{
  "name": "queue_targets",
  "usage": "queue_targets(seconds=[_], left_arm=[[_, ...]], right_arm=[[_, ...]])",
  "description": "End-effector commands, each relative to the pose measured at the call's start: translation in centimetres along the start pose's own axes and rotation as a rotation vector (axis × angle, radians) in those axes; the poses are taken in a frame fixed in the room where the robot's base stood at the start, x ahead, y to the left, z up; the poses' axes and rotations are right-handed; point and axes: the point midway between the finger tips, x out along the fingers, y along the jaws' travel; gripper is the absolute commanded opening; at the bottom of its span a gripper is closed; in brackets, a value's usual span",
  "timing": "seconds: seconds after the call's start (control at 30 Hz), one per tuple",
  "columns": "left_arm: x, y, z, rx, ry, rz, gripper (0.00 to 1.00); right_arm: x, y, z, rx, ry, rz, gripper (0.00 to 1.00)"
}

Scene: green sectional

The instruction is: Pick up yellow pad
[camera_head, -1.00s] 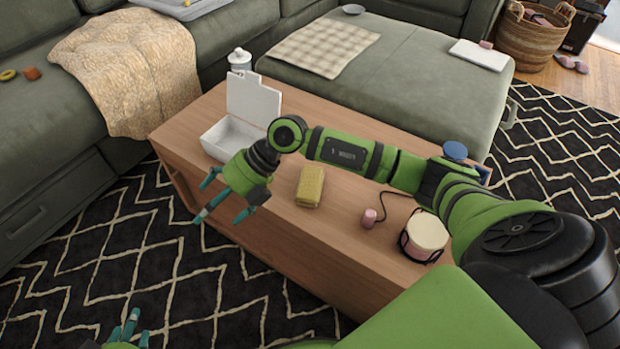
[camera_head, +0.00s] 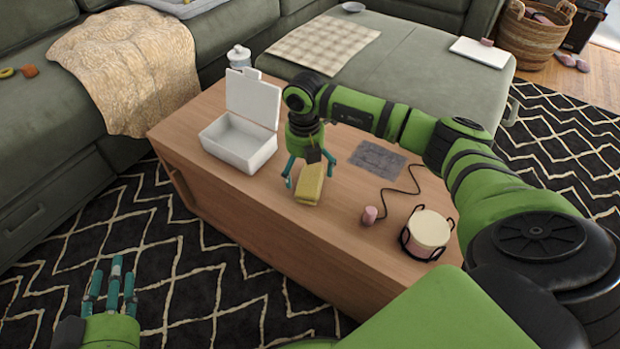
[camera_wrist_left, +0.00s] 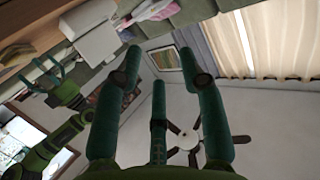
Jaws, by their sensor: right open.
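The yellow pad (camera_head: 309,191) lies on the wooden coffee table (camera_head: 240,192), near its middle. My right gripper (camera_head: 309,172) points down right over the pad. Its teal fingers are spread, one to the left of the pad and others at its far and right side, partly overlapping it in view. I cannot tell whether they touch it. My left gripper (camera_head: 115,275) is open and empty, low at the left over the rug. Its spread fingers also show in the left wrist view (camera_wrist_left: 160,80), with nothing between them.
An open white box (camera_head: 238,142) stands left of the pad. A grey cloth (camera_head: 378,158), a small pink object (camera_head: 369,215) with a dark cord and a round cream-topped item in a black holder (camera_head: 428,230) lie to the right. A white jar (camera_head: 239,58) stands behind the box.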

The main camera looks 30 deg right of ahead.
Motion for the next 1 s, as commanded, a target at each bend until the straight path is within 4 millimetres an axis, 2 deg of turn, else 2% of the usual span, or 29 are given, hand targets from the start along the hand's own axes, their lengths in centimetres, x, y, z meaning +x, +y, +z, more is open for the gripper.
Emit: queue_targets(seconds=[0.2, 0.37, 0.5, 0.73, 0.83, 0.87, 0.97, 1.0], left_arm=[[-0.3, 1.1, -4.4, 0.01, 0.239, 0.022, 0.4], [-1.0, 1.7, -6.8, 0.012, 0.366, 0.036, 0.4], [-1.3, 1.9, -7.7, 0.013, 0.411, 0.04, 0.4], [-1.4, 1.9, -7.8, 0.013, 0.416, 0.041, 0.4], [-1.3, 1.9, -7.8, 0.013, 0.415, 0.04, 0.4], [-1.3, 1.9, -7.8, 0.013, 0.415, 0.04, 0.4], [-1.3, 1.9, -7.8, 0.012, 0.414, 0.04, 0.4], [-1.3, 1.9, -7.8, 0.012, 0.414, 0.04, 0.4]], right_arm=[[2.4, 0.1, -0.1, -0.001, 0.002, 0.0, 1.0], [3.4, 0.1, -0.1, -0.001, 0.002, 0.0, 1.0], [3.8, 0.1, -0.1, -0.001, 0.001, 0.001, 1.0], [3.8, 0.1, -0.1, -0.001, 0.001, 0.001, 1.0], [3.8, 0.1, -0.1, -0.001, 0.001, 0.001, 0.6], [3.7, 0.1, -0.1, -0.001, 0.001, 0.001, 0.54], [3.8, 0.1, -0.1, -0.001, 0.001, 0.0, 0.54], [3.8, 0.1, -0.1, -0.001, 0.001, 0.0, 0.49]])
